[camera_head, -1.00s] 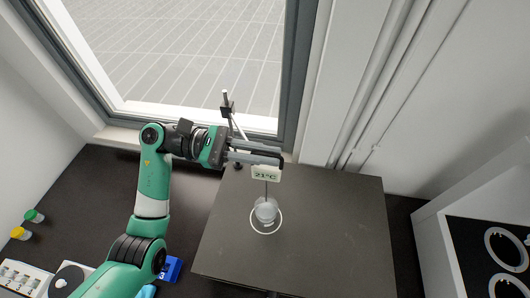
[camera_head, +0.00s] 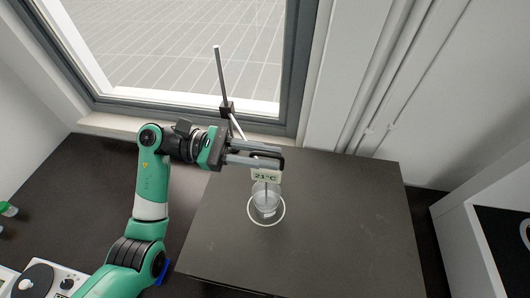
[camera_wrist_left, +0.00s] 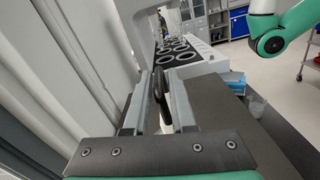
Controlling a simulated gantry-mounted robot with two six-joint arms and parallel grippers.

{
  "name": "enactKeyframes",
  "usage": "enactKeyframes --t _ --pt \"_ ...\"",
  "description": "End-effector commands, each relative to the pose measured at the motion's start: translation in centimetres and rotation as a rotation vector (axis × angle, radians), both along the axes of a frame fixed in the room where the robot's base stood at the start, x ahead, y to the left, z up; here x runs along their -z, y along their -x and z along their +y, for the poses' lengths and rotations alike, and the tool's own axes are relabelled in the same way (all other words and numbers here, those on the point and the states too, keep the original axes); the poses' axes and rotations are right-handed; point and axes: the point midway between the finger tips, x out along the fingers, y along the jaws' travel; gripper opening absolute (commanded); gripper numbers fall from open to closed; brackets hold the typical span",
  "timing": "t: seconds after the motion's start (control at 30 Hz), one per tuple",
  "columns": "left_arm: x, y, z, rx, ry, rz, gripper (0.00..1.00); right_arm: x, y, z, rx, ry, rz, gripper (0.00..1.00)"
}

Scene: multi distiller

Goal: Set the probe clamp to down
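The probe clamp (camera_head: 227,110) sits on an upright metal rod (camera_head: 219,70) by the window, with a long stretch of rod above it. Its light bar runs down toward my left gripper (camera_head: 272,155). The gripper's fingers close around the clamp's black end piece, which shows between them in the left wrist view (camera_wrist_left: 157,90). Below hangs a small display (camera_head: 266,177) reading 21°C, with a thin probe reaching into a clear beaker (camera_head: 266,203). The beaker stands on a dark surface inside a white ring. My right gripper is out of view.
The dark platform (camera_head: 330,230) is clear right of the beaker. A white unit (camera_head: 470,230) stands at far right. A white device with a knob (camera_head: 38,280) is at lower left. My right arm (camera_wrist_left: 282,28) shows in the wrist view.

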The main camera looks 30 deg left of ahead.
Motion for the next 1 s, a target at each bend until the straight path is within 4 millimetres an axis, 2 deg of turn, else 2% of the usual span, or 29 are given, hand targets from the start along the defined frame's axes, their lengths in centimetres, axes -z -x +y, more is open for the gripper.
enactKeyframes --t 0.03,0.1,0.37,0.47,0.57,0.8,1.0 --pt "0.0 0.0 0.0 0.0 0.0 -0.002 0.34 0.0 0.0 0.0 0.0 0.0 0.0 0.5" --pt "-0.1 0.0 0.0 0.001 0.002 -0.004 0.42 0.0 0.0 0.0 0.0 0.0 0.0 0.5" --pt "-0.3 0.0 0.0 0.001 0.003 -0.006 0.42 0.0 0.0 0.0 0.0 0.0 0.0 0.5" --pt "-0.2 0.2 0.7 0.0 0.003 -0.007 0.42 0.1 0.0 0.0 0.0 0.0 0.0 0.5" --pt "-0.2 0.6 2.2 -0.002 0.003 -0.007 0.42 0.3 0.0 0.0 0.0 0.0 0.0 0.5" --pt "-0.2 2.1 7.8 -0.003 0.003 -0.006 0.42 1.1 0.0 0.0 0.0 0.0 0.0 0.5" --pt "-0.2 3.0 10.7 0.0 0.003 -0.006 0.42 1.4 0.0 0.0 0.0 0.0 0.0 0.5"
